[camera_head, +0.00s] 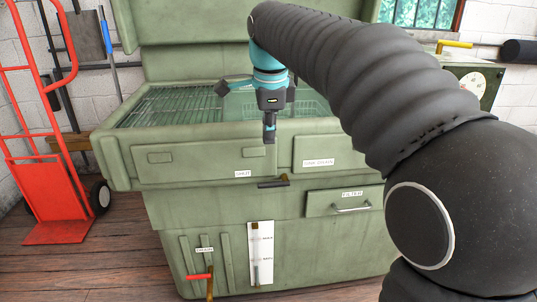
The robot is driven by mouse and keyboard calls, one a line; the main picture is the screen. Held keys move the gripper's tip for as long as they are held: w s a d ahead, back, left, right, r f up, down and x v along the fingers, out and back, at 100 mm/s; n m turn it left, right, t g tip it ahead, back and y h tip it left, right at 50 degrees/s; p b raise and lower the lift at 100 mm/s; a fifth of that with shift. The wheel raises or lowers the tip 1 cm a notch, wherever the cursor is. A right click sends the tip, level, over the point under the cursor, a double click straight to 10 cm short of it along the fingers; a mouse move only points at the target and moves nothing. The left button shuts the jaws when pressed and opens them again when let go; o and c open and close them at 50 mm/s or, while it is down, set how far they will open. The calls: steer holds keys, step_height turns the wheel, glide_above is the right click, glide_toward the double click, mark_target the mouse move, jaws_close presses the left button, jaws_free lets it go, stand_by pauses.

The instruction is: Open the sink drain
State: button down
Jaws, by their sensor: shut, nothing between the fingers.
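A green parts-washer cabinet (170,205) with a sink basin (150,110) on top stands in front of me. A dark lever (272,184) with a brownish end sticks out from the front below the basin panels. A red-handled lever (199,276) is low at the left, under a small label too blurred to read surely. I cannot tell from the labels which one works the sink drain. My gripper (270,140) is shut and empty, pointing down in front of the basin's front panel, above the dark lever and apart from it in the picture.
My dark arm covers the right side of the view. A drawer with a metal handle (352,208) is at right on the cabinet. A white strip (261,250) is on the lower front. A red hand truck (55,228) stands at left. Wooden floor shows at lower left.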

mark_target(267, 183)
steer(key=w+f, duration=0.1)
steer(key=f, duration=0.3)
steer(key=f+b, duration=0.1)
steer(key=f, duration=0.3)
steer(key=w+f, duration=0.1)
steer(key=f, duration=0.4)
steer(key=shift+w+a, duration=0.1)
steer(key=shift+w, duration=0.2)
steer(key=shift+a, duration=0.2)
steer(key=shift+d+f+h, duration=0.1)
steer(key=shift+h, duration=0.3)
